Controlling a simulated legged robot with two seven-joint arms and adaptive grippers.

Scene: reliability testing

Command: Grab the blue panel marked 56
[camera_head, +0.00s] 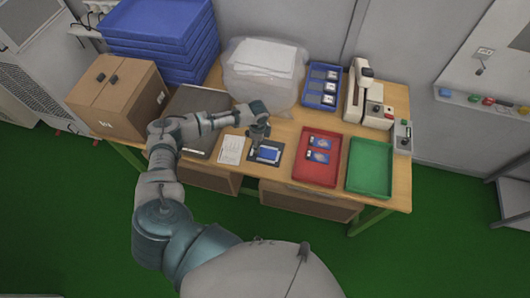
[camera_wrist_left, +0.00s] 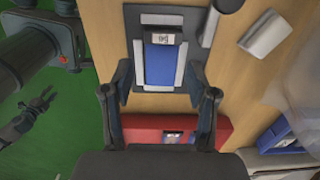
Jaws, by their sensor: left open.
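The blue panel (camera_head: 268,153) lies on a dark pad on the wooden table, with pale strips along its edges. In the left wrist view the panel (camera_wrist_left: 159,66) lies ahead of and between my fingers, with a small dark block with a white label (camera_wrist_left: 165,37) at its far end. The marking is too small to read surely. My left gripper (camera_head: 259,138) is open and empty just above the panel; its spread fingers (camera_wrist_left: 160,80) also show in the wrist view. A dark gripper shape (camera_wrist_left: 38,105), likely my right one, is over the floor at left.
A red tray (camera_head: 301,174) with two blue-marked items and a green tray (camera_head: 370,188) stand to the right. A paper sheet (camera_head: 231,150) lies left of the panel. A cardboard box (camera_head: 103,107) stands far left.

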